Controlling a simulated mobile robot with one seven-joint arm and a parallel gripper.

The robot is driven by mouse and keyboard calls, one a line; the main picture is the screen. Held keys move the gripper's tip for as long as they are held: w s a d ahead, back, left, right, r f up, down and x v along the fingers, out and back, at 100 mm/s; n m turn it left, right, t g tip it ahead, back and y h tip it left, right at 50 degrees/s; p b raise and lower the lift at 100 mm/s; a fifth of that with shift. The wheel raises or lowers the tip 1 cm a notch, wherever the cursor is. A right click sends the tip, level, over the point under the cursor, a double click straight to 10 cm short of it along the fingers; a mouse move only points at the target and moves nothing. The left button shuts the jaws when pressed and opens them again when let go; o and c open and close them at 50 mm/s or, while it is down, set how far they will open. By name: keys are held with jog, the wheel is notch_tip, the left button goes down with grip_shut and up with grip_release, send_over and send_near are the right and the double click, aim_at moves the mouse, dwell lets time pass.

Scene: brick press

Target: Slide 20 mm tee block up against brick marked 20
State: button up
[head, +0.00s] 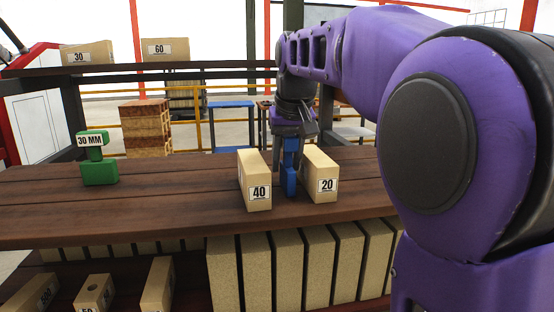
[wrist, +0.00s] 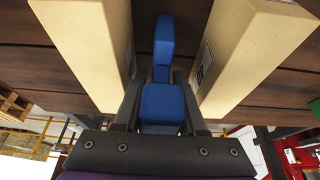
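The blue tee block (head: 289,181) stands upright on the wooden bench between two tan bricks; no mark on it can be read. The brick marked 20 (head: 322,172) is on its right and the brick marked 40 (head: 255,178) on its left. My gripper (head: 291,146) points down over the block. In the wrist view, my gripper's fingers (wrist: 161,104) close on both sides of the blue tee block (wrist: 162,98).
A green tee block marked 30 MM (head: 99,171) stands at the bench's left. Bricks marked 30 (head: 88,53) and 60 (head: 165,50) lie on the upper shelf. More bricks (head: 287,268) stand below the bench. The bench between green block and brick 40 is clear.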

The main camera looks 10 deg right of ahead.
jog(key=o, duration=0.3)
jog(key=shift+o, duration=0.2)
jog(key=shift+f+b, duration=0.1)
jog(key=shift+b, duration=0.25)
